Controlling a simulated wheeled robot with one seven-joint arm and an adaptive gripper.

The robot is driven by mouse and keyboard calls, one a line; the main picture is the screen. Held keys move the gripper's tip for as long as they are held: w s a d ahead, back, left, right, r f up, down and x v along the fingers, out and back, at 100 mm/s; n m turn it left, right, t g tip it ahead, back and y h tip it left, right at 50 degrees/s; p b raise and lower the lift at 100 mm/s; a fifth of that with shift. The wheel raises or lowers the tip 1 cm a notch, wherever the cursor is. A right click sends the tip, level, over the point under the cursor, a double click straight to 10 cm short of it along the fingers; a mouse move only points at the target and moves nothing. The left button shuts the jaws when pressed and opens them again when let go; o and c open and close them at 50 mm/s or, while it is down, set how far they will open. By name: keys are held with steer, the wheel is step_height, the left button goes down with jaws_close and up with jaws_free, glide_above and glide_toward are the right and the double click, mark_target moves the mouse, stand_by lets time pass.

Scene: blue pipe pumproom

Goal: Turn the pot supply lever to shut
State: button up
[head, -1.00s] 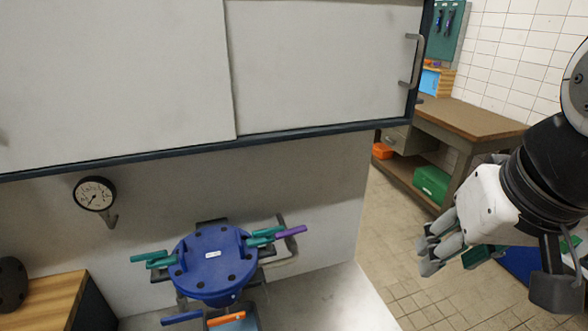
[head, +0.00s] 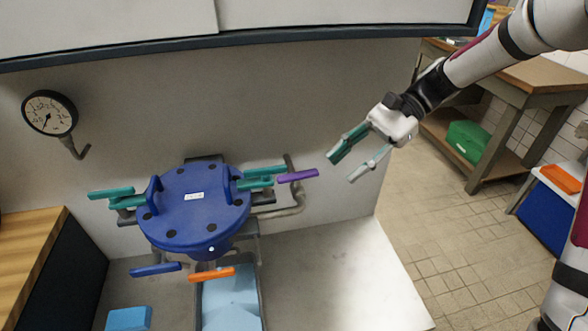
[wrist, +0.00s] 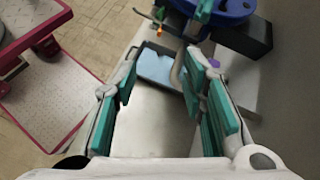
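The blue round pot (head: 195,215) sits on a grey bench with a small white label on its lid. Around it are teal levers at the left (head: 112,193) and right (head: 262,172), a purple lever (head: 298,176), a blue lever (head: 155,269) and an orange lever (head: 211,274). I cannot read which is the pot supply lever. My gripper (head: 344,168) is open and empty, to the right of the purple lever and apart from it. In the wrist view its teal-padded fingers (wrist: 163,68) are spread; the purple lever (wrist: 214,62) shows partly behind the right finger.
A pressure gauge (head: 49,113) is on the wall at left. A pale-blue-bottomed tray (head: 230,295) stands below the pot, with a blue block (head: 128,318) beside it. A bent pipe (head: 297,200) runs behind the purple lever. The bench's right side (head: 345,275) is clear.

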mark_target(277, 179)
steer(key=w+d+f+m+g+y+b, duration=0.1)
steer(key=w+f+m+y+b, duration=0.3)
steer(key=w+f+y, duration=0.45)
steer(key=shift+h, duration=0.75)
steer(key=x, duration=0.4)
steer(key=p+x, duration=0.1)
steer(key=x, duration=0.3)
steer(key=w+x, duration=0.1)
steer(key=x, duration=0.4)
steer(key=shift+a+f+p, duration=0.2)
steer(key=shift+f+p, duration=0.1)
steer(key=shift+p, duration=0.1)
jaws_close()
